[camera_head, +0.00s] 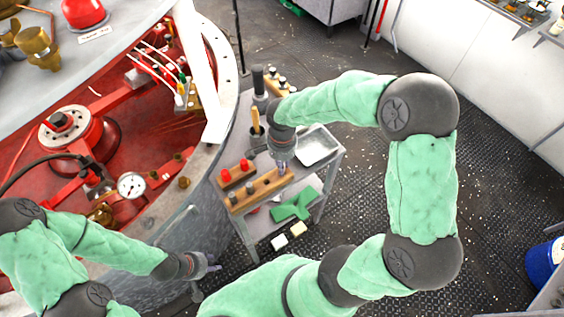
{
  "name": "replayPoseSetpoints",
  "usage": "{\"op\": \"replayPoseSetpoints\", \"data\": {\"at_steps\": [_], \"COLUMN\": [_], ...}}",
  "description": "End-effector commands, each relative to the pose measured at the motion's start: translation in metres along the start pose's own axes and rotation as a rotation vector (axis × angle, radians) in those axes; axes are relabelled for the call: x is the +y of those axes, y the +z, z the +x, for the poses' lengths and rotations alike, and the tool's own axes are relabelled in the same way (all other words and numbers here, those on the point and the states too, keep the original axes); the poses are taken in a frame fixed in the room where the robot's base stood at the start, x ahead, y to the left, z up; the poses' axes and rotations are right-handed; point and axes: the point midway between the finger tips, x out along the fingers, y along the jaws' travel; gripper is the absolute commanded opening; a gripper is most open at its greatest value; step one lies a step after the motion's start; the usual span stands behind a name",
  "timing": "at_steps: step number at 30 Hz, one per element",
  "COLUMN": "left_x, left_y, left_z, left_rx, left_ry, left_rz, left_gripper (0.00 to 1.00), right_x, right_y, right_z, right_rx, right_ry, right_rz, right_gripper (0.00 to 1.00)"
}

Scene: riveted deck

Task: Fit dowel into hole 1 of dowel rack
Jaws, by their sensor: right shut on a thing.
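A long wooden block with dark holes along its top, which looks like the dowel rack (255,193), lies on the small grey cart. My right gripper (282,164) points down over the rack's right end. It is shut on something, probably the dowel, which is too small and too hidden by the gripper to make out. I cannot tell whether it is in a hole or above one. My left gripper (213,267) is low at the left, beside the cart and away from the rack; its fingers are too small to read.
A wooden block with red knobs (235,174) sits just behind the rack. A grey metal tray (318,147) is right of my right gripper. The round machine housing (215,150) borders the cart on the left.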

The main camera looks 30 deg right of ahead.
Motion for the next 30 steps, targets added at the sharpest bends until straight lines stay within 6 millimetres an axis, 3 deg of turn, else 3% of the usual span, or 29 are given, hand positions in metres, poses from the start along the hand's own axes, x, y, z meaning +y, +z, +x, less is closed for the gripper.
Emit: {"op": "replayPoseSetpoints", "data": {"at_steps": [5,6,8,9,20,26,30], "left_x": [-0.001,-0.001,-0.001,-0.001,-0.001,-0.001,-0.001], "left_y": [0.000,0.000,0.000,0.000,0.000,0.000,0.000], "left_z": [0.003,0.003,0.003,0.003,0.003,0.003,0.003], "left_rx": [0.000,0.000,0.000,0.000,0.000,0.000,0.000], "left_ry": [0.000,0.000,0.000,0.000,0.000,0.000,0.000], "left_rz": [0.000,0.000,0.000,0.000,0.000,0.000,0.000], "left_gripper": [0.40,0.40,0.40,0.40,0.40,0.40,0.40], "right_x": [0.000,0.000,0.000,0.000,0.000,-0.001,-0.002], "right_y": [0.000,0.000,0.000,0.000,0.000,-0.001,-0.001], "right_z": [0.004,0.003,0.003,0.003,0.000,-0.026,-0.054], "right_rx": [0.000,0.000,0.000,0.000,0.001,0.003,0.003], "right_ry": [-0.001,-0.001,-0.001,-0.001,0.000,-0.006,-0.006], "right_rz": [0.000,0.000,0.000,0.000,0.000,0.000,0.000], "right_gripper": [0.00,0.28,0.45,0.47,0.47,0.47,0.47]}}
